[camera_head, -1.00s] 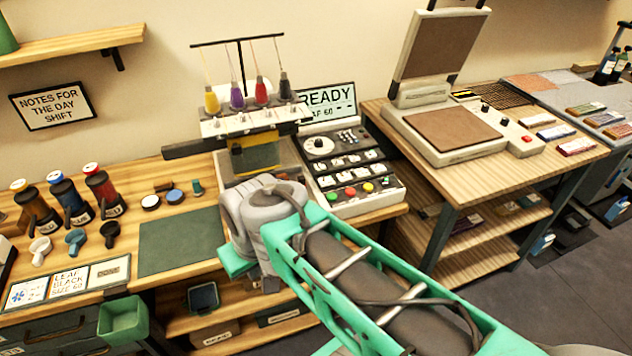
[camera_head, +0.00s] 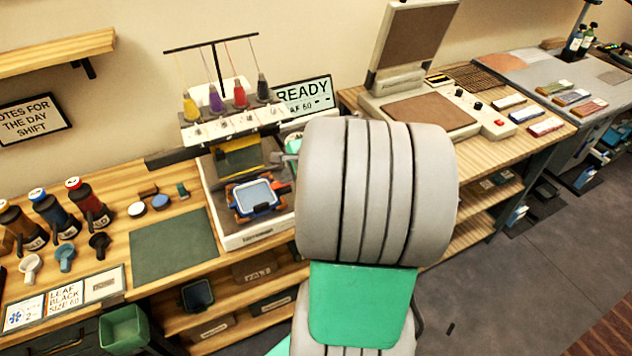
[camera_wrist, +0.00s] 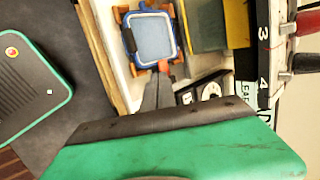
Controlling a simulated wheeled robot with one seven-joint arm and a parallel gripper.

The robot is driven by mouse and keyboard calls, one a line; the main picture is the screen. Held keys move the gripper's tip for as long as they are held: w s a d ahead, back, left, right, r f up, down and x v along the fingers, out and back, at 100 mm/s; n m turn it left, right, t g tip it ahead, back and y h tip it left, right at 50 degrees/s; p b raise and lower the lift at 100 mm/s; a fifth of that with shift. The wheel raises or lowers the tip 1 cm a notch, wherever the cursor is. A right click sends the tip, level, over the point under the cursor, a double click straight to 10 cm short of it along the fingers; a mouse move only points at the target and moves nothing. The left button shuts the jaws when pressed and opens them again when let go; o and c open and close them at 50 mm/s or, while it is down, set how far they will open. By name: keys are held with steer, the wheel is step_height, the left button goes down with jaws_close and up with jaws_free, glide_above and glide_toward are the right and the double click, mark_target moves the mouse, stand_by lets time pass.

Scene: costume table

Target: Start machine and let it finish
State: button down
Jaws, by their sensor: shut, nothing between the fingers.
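The embroidery machine (camera_head: 232,124) stands on the wooden table with several coloured thread cones on top. A blue hoop (camera_head: 255,198) with orange clamps sits on its bed below the head; it also shows in the wrist view (camera_wrist: 152,38). The display (camera_head: 303,95) behind reads READY, with a partly covered line below. My gripper (camera_wrist: 160,92) is shut and empty, its tips close to the hoop's near edge in the wrist view; I cannot tell whether they touch. In the head view my arm hides most of the control panel and its buttons.
A heat press (camera_head: 425,105) stands open on the table to the right. A green bin (camera_head: 124,326) hangs at the front edge. Shelves are below.

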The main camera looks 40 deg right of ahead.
steer(key=s+d+r+m+t+h, duration=0.1)
steer(key=d+m, duration=0.6)
steer(key=d, duration=0.2)
steer(key=shift+s+d+t+p, duration=0.2)
steer(key=shift+s+t+p, duration=0.1)
steer(key=shift+t+p, duration=0.1)
step_height(320, 180, down, 8)
steer(key=b, duration=0.7)
steer(key=shift+r, duration=0.15)
steer(key=shift+f+b, duration=0.35)
steer(key=shift+f, duration=0.2)
stand_by(0.3)
steer(key=shift+f, duration=0.45)
